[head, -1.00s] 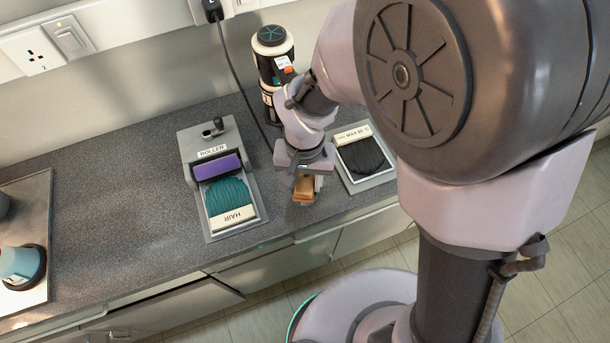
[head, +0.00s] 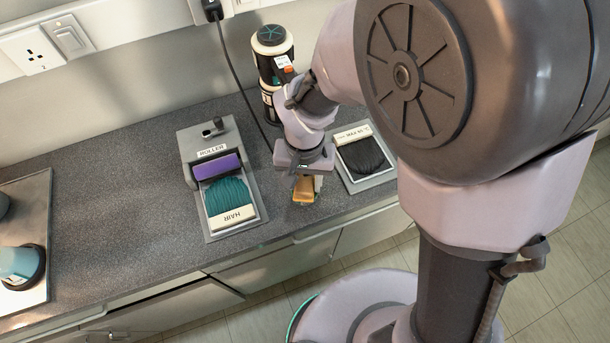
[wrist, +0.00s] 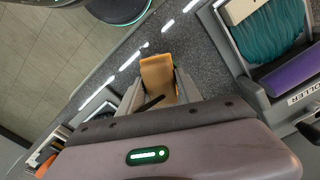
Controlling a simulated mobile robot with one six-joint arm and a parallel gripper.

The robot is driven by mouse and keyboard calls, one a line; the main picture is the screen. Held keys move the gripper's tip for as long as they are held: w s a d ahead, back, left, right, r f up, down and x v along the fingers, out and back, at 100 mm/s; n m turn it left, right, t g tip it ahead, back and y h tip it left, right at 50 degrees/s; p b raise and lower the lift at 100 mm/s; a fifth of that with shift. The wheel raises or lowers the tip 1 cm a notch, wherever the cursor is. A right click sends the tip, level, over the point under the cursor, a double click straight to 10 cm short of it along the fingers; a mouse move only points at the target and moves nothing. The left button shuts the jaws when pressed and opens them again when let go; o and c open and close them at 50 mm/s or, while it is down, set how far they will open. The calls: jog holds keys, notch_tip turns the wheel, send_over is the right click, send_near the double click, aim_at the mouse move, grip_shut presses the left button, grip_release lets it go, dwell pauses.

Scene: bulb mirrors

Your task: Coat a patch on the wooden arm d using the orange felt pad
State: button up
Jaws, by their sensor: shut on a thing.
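My gripper (head: 304,188) points down over the counter, between the two grey trays and near the counter's front edge. It is shut on an orange block-like pad (head: 303,196), which also shows between the fingers in the wrist view (wrist: 158,76). I cannot tell whether the pad touches the counter. No wooden arm marked d can be made out in either view.
A grey tray (head: 254,183) marked ROLLER and HAIR holds teal strands and a purple roller (head: 217,166). Another tray (head: 388,180) with a dark pad lies right. A black canister (head: 273,62) stands behind. The left counter is clear up to a metal plate (head: 28,187).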

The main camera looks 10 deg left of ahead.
aim_at(305, 181)
notch_tip(305, 181, up, 7)
jog(key=p, duration=0.6)
jog(key=shift+r, duration=0.1)
dwell(0.3)
